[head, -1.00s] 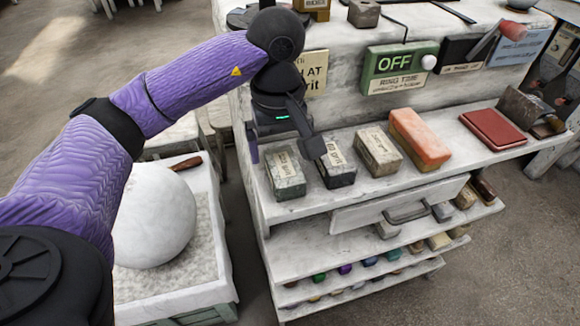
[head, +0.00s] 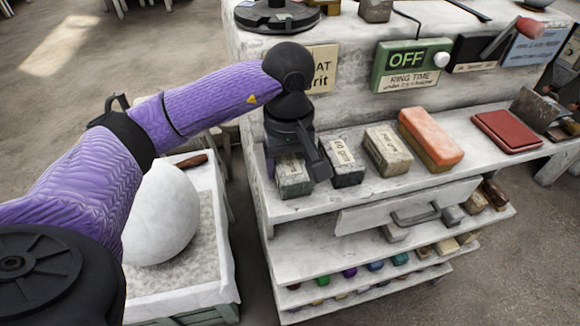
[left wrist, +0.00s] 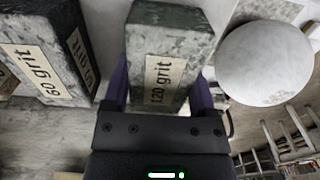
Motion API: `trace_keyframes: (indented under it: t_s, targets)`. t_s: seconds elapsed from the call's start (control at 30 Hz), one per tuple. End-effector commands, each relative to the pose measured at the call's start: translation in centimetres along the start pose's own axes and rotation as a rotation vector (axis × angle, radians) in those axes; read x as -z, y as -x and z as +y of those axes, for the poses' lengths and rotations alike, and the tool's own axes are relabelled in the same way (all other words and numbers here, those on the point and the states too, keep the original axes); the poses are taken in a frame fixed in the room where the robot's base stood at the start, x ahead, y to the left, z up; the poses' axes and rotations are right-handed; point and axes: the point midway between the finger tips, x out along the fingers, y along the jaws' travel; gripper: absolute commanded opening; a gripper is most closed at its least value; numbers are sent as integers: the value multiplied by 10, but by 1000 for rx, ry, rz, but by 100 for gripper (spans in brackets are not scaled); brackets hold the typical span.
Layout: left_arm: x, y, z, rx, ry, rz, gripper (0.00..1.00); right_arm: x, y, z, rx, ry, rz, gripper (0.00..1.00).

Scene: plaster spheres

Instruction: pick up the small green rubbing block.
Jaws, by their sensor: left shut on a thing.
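The small green rubbing block (head: 294,186) is a mottled grey-green brick, labelled "120 grit" in the left wrist view (left wrist: 168,32). It is at the left end of the upper shelf (head: 330,203) and seems to rest on it. My left gripper (head: 296,166) reaches down over the block, and its fingers hide part of it. In the left wrist view the purple-sided fingers (left wrist: 160,92) are shut on the block's two sides. My right gripper is not in view.
A black "60 grit" block (head: 346,163) stands close to the right. Beyond it are a tan block (head: 387,150) and an orange-topped block (head: 431,138). A white plaster sphere (head: 160,214) sits in a bed at the left. An OFF sign (head: 405,62) is behind.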

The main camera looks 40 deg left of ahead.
Motion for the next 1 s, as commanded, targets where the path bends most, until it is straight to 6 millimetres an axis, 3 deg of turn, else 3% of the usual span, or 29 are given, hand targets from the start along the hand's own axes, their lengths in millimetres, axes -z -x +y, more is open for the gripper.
trace_keyframes:
  t_s: [0.3,0.6,0.7,1.0]
  targets:
    - [0,6,0,-3,0,2,0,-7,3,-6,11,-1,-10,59]
    - [0,81,0,-6,0,4,0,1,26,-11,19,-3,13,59]
    - [0,98,0,-4,0,3,0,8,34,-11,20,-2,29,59]
    - [0,101,0,-1,0,0,0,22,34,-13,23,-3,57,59]
